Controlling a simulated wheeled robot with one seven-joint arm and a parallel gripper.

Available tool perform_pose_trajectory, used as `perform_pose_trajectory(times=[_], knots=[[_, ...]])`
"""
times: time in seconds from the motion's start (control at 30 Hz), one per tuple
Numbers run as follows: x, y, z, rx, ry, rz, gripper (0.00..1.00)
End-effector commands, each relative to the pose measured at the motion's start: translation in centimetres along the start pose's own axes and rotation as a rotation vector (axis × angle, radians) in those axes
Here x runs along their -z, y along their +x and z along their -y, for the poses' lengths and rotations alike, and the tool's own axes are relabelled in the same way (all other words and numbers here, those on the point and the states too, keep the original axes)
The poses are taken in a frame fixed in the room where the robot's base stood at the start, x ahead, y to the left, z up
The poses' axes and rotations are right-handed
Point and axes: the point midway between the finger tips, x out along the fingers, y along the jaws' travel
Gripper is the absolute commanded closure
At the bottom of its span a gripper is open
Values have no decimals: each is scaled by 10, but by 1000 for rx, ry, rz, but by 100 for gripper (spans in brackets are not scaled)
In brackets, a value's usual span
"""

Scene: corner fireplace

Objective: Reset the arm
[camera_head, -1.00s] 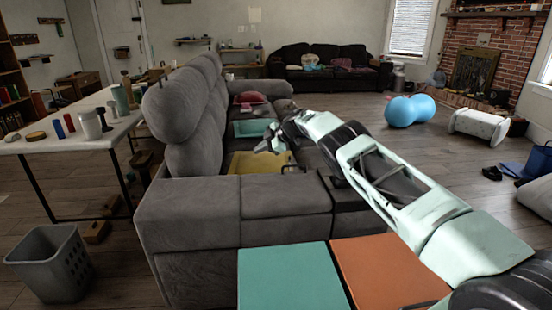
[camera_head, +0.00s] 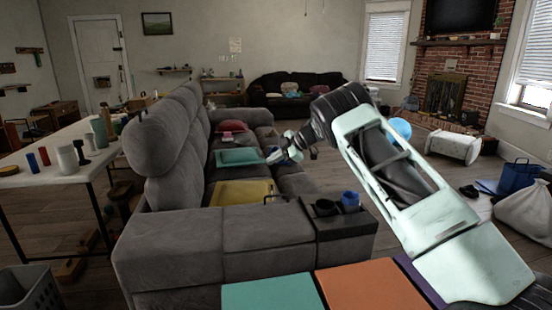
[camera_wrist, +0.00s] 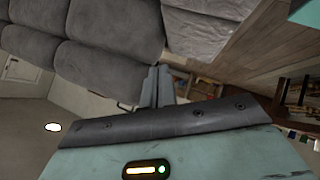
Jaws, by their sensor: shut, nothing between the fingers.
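My arm reaches forward from the lower right of the head view, raised and bent. My gripper (camera_head: 276,156) shows small at its far end, in front of the sofa seat and near a teal tray. In the wrist view my gripper (camera_wrist: 157,86) has its grey fingers close together, shut, with nothing held. Part of the gripper is hidden behind the arm in the head view. The wrist view is tilted and shows grey cushions.
The grey sofa (camera_head: 215,245) fills the middle, bearing a yellow tray (camera_head: 243,193) and a teal tray (camera_head: 240,157). A blue cup (camera_head: 350,200) stands in its console. A white table (camera_head: 45,175) is at left. Open floor lies right, with a white bag (camera_head: 525,212).

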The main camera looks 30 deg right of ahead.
Motion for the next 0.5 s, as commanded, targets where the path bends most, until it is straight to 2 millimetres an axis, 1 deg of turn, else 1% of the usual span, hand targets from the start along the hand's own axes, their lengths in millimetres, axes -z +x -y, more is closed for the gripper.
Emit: perform_pose_trajectory(times=[0.1, 0.3, 0.33, 0.37, 0.43, 0.47, 0.5], knots=[[0, -9, 0, 0, 0, 0, 100], [0, -11, 0, 0, 1, -1, 100], [3, -11, -2, -8, 2, -3, 100], [7, -11, -4, -20, 4, -6, 100], [23, -12, -14, -69, 13, -19, 100], [33, -13, -20, -99, 21, -26, 100], [50, -14, -30, -150, 39, -37, 100]])
